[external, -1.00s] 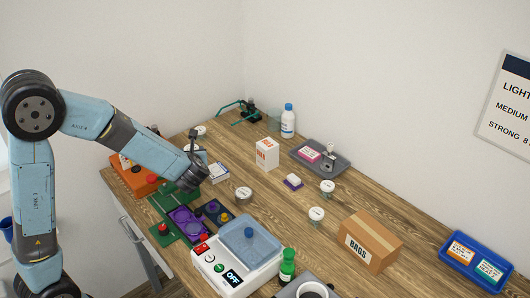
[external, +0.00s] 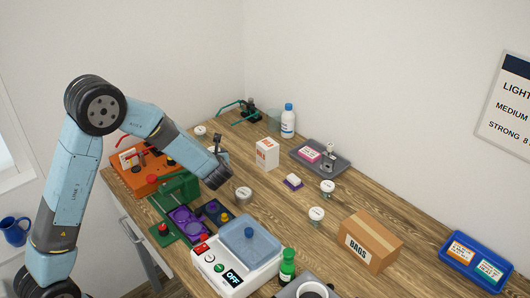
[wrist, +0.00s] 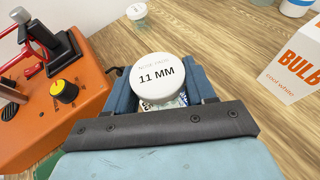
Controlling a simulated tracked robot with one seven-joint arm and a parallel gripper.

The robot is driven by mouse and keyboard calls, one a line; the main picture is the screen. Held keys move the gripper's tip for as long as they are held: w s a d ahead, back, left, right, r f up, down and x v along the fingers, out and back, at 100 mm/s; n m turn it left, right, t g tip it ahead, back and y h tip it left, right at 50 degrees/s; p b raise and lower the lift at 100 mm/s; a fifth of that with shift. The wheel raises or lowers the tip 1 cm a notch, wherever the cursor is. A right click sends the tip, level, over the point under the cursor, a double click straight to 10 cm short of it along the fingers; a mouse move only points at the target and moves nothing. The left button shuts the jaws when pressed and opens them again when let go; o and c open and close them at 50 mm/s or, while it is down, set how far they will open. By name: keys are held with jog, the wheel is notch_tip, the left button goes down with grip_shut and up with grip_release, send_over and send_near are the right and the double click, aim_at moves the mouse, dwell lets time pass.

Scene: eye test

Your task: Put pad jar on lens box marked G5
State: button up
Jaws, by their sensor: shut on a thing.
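A pad jar (wrist: 158,78) with a white lid reading "NOSE PADS 11 MM" sits between my blue fingers in the wrist view. My gripper (wrist: 163,92) is shut on it. In the external view my gripper (external: 220,174) is above the back left of the table, beside the orange device; the held jar cannot be made out there. Other white-lidded jars stand on the table: one left of centre (external: 243,194), two nearer the middle (external: 316,215) (external: 327,187), and one at the back (external: 200,131). I cannot read a G5 mark on any box.
The orange device (external: 146,176) with levers also stands left in the wrist view (wrist: 50,100). A white bulb box (external: 267,153) stands to the right. A grey tray (external: 340,166), brown bags carton (external: 371,242), white machine (external: 235,262) and blue tray (external: 450,258) occupy other spots.

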jog(key=shift+w+f, duration=0.15)
jog(key=shift+f, duration=1.5)
jog(key=o, duration=1)
jog(key=shift+o, duration=0.2)
jog(key=shift+r, duration=0.1)
